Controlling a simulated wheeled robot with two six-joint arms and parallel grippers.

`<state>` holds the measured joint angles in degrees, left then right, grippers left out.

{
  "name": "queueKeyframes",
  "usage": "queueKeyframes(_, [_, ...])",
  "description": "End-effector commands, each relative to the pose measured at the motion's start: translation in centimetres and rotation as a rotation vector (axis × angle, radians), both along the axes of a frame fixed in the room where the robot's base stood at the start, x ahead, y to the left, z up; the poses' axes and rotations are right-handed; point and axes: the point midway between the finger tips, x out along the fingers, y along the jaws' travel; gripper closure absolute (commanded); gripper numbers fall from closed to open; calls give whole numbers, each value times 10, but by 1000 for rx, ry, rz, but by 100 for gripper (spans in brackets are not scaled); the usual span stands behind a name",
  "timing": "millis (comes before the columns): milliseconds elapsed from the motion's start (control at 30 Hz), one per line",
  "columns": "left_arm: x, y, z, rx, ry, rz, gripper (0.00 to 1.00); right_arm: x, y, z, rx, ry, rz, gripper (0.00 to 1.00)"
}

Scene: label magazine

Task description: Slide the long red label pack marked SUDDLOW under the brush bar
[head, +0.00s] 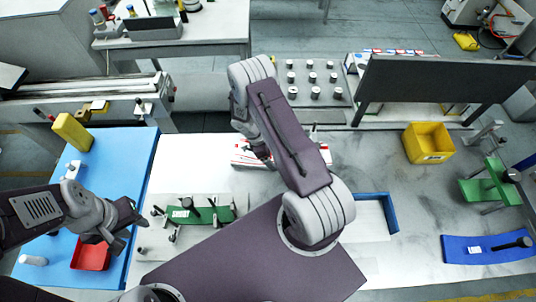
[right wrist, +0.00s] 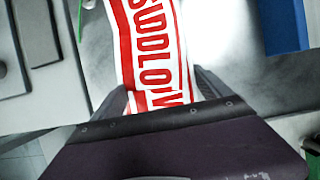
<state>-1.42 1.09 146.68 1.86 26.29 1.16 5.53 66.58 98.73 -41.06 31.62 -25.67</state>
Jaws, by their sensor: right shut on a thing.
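The long label pack (right wrist: 150,45), white with red bands and red SUDDLOW lettering, runs up from between the fingers of my right gripper (right wrist: 165,92) in the right wrist view. The right gripper is shut on it. In the head view a red and white pack (head: 243,153) shows on the pale worktop, partly hidden behind my right arm; I cannot tell if it touches the surface. My left gripper (head: 126,226) is open and empty over the left side, near a blue mat. I cannot clearly make out the brush bar; a wide dark panel on legs (head: 440,80) stands at the back right.
A green part on a fixture (head: 200,213) stands left of centre. A red tray (head: 91,255) lies on the blue mat (head: 130,165). A yellow bin (head: 428,143), a blue-edged tray (head: 391,213) and a green stand (head: 485,187) are at the right. Knobs (head: 315,92) stand behind the pack.

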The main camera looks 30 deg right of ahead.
Motion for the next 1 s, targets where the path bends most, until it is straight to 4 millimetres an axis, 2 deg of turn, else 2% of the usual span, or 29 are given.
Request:
queueKeyframes(600, [0,0,-5,0,0,0,64,-19,-30,0,-1,1,-1,85])
queueKeyframes(933, [0,0,-5,0,0,0,64,-20,-33,1,0,0,0,85])
queueKeyframes(967, [0,0,-5,0,0,0,64,-20,-33,1,0,0,0,7])
queueKeyframes(1000, [0,0,-5,0,0,0,64,-20,-33,1,0,0,0,0])
